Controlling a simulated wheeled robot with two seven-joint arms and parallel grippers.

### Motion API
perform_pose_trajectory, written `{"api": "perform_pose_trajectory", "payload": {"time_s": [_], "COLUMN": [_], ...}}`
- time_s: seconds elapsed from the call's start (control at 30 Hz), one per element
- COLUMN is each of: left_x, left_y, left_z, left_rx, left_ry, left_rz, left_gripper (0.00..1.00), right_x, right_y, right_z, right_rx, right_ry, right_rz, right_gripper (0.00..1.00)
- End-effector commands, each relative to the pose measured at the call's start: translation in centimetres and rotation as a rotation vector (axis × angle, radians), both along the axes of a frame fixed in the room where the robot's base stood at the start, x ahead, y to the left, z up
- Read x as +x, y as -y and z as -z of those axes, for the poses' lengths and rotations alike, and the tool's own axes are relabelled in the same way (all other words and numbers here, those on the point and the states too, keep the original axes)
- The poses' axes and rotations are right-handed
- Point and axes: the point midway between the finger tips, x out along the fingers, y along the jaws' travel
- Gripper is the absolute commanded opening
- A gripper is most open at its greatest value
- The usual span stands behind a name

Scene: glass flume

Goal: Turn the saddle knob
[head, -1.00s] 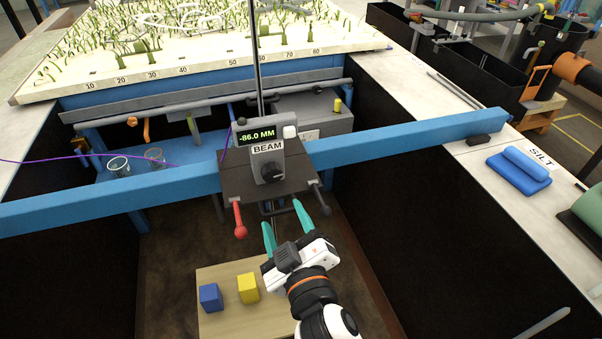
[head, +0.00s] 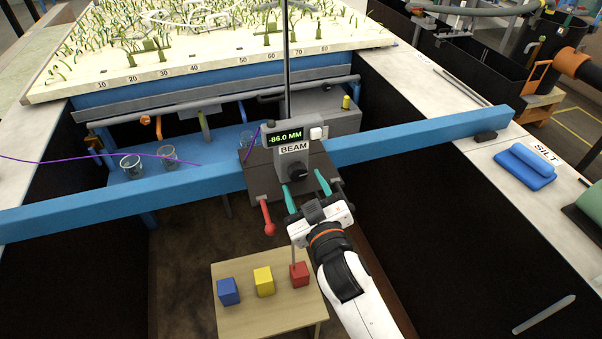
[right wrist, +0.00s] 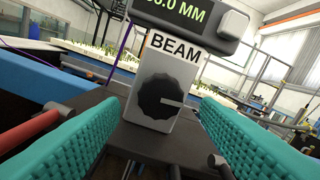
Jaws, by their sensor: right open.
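The saddle knob (head: 298,171) is a black, scalloped dial with a pale pointer line, on the front of a grey unit labelled BEAM. In the right wrist view the knob (right wrist: 161,98) stands straight ahead, its pointer line toward the right. The display (head: 285,138) above it reads -86.0 MM. My right gripper (head: 306,187) is open, with teal pads, just in front of and below the knob. In the right wrist view its pads lie either side of the knob, nearer the camera, and do not appear to touch it. My left gripper is not in view.
The saddle (head: 261,182) sits on a blue beam (head: 408,138) across the flume. A red-tipped lever (head: 267,217) hangs at its left. Below, a small wooden table (head: 245,322) bears blue, yellow and red cubes.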

Motion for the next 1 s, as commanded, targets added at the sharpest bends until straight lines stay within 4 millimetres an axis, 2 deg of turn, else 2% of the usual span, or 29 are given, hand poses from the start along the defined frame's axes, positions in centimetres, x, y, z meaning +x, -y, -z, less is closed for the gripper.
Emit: {"api": "perform_pose_trajectory", "payload": {"time_s": [0.1, 0.2, 0.57, 0.83, 1.0], "left_x": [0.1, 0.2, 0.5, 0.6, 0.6], "left_y": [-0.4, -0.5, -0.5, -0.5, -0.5], "left_z": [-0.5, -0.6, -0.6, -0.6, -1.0], "left_rx": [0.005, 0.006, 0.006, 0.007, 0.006], "left_ry": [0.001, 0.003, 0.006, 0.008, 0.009], "left_rz": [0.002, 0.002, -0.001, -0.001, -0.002], "left_gripper": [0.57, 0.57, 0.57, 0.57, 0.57], "right_x": [1.7, 2.5, 2.9, 2.9, 2.9], "right_y": [-0.5, -0.8, -0.9, -0.9, -0.9], "right_z": [-0.1, -0.1, 0.0, 0.0, 0.0], "right_rx": [0.000, 0.000, 0.000, 0.000, 0.031], "right_ry": [0.000, 0.000, 0.000, -0.001, -0.012], "right_rz": [0.001, 0.000, 0.000, 0.000, 0.002], "right_gripper": [0.57, 0.57, 0.57, 0.14, 0.12]}}
